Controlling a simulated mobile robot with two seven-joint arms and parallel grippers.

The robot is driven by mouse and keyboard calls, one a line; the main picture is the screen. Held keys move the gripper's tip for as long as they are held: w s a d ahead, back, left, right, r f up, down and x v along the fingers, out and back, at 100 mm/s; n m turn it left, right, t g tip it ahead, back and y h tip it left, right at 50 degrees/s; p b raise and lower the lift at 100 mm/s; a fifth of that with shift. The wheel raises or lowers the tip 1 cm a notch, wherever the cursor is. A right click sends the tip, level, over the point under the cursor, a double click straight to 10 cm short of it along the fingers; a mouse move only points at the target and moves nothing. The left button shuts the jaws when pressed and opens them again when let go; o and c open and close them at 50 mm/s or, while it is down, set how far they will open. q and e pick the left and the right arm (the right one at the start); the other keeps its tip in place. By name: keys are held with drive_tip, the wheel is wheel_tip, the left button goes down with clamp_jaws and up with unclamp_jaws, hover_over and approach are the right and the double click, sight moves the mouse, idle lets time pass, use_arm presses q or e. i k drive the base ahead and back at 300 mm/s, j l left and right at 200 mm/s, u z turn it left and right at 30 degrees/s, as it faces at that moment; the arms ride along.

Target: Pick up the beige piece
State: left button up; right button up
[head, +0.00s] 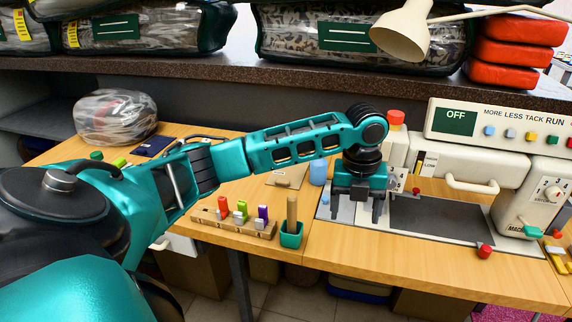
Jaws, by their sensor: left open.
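A flat beige piece (287,177) lies on the wooden table, left of the blue cup and partly hidden behind my left arm. My left arm reaches in from the left across the table. My left gripper (356,208) points down with its two fingers apart and nothing between them. It is over the grey metal plate of the sewing machine, right of and apart from the beige piece. My right gripper is not in view.
The cream sewing machine (465,168) stands to the right. A green cup with a wooden stick (291,236) and a wooden rack with coloured spools (233,224) stand near the front edge. A blue cup (318,172) is behind my gripper. Bagged comforters (150,28) lie on the shelf above.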

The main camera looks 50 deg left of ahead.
sight(291, 177)
drive_tip(key=j, duration=0.45)
drive_tip(key=i+j, duration=0.15)
drive_tip(key=j, duration=0.8)
drive_tip(key=i, duration=0.05)
